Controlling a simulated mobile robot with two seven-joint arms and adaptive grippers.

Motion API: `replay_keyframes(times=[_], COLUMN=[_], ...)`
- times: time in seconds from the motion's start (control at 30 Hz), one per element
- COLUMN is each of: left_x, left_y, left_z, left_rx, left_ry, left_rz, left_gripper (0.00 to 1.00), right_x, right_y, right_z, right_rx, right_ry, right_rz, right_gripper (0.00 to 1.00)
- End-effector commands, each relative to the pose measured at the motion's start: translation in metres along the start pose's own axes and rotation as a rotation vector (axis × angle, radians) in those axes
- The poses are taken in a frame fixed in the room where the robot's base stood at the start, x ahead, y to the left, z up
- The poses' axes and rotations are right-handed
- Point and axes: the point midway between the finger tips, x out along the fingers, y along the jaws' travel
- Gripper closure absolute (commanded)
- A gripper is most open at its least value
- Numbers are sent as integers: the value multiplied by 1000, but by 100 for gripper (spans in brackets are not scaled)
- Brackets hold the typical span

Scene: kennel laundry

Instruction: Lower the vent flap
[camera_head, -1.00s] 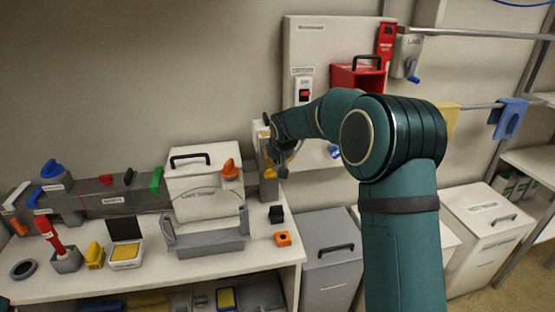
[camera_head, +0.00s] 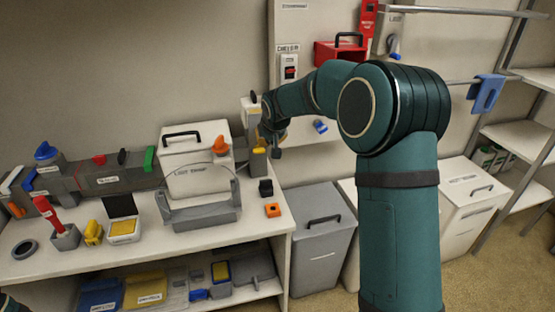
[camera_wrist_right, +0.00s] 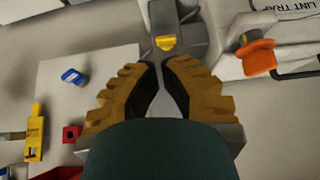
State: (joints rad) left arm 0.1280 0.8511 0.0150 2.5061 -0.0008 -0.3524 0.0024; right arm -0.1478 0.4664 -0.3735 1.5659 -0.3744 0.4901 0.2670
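A tall pale grey fixture (camera_head: 251,113) stands at the right end of the bench against the wall, with yellow parts; it looks like the vent. In the right wrist view a grey duct-like body (camera_wrist_right: 184,22) carries a yellow tab (camera_wrist_right: 166,43), perhaps the flap's handle. My right gripper (camera_head: 274,143) is beside this fixture, partly hidden by its own wrist. In the wrist view its yellow fingers (camera_wrist_right: 159,68) are apart, with nothing visible between the tips, just short of the tab. Contact cannot be told.
The lint trap box (camera_head: 197,172) with an orange knob (camera_head: 220,146) stands left of the fixture. A black block (camera_head: 265,188) and orange block (camera_head: 272,210) lie in front. A switch (camera_head: 290,72), red box (camera_head: 338,54) and blue knob (camera_head: 320,126) are on the wall panel.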

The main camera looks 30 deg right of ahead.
Motion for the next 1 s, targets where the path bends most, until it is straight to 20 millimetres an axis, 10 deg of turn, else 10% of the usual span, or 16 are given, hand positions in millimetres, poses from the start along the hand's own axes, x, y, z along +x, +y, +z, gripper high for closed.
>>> replay_keyframes(times=[0.5,1.0], left_x=[1,1], left_y=[0,0], left_z=[-1,-1], left_rx=[1,1], left_ry=[2,2], left_rz=[1,1], left_gripper=[55,55], right_x=[-46,-50], right_y=[-1,0], right_z=[66,72], right_rx=[0,0], right_ry=[2,1], right_rz=[-2,-2], right_gripper=[100,100])
